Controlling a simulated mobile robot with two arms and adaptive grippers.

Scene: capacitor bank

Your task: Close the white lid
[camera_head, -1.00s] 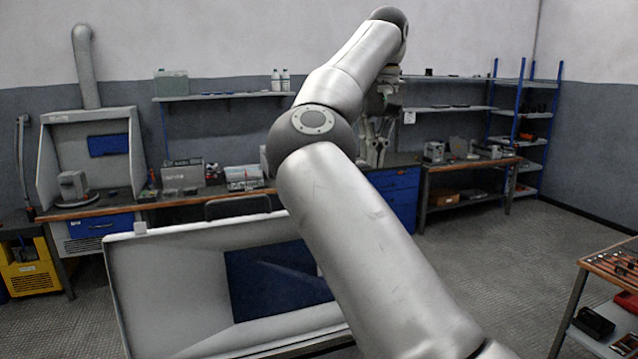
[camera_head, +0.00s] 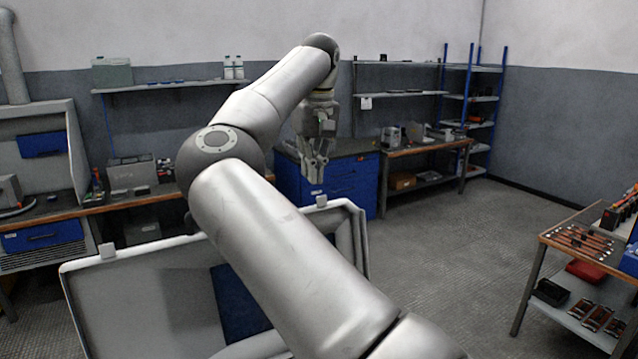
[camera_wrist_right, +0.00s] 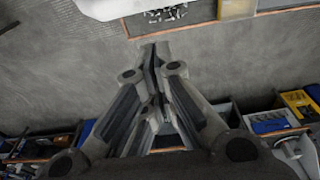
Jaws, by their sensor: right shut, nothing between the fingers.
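A large white-rimmed box (camera_head: 135,258), with pale inner walls and a dark blue panel inside, stands in front of me in the head view. My right arm crosses it and hides much of its middle. I cannot tell which part of it is the white lid. My right gripper (camera_head: 315,178) is shut and empty, pointing down beyond the box's far rim and apart from it. In the right wrist view its fingers (camera_wrist_right: 153,55) come together over bare floor, with no lid between them. My left gripper is not in view.
A blue drawer cabinet (camera_head: 340,185) stands behind the right gripper. A wooden-topped bench (camera_head: 430,148) and a blue-posted shelf (camera_head: 470,100) are farther back. A tool table (camera_head: 590,245) is at the right. The floor (camera_head: 450,250) between is clear.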

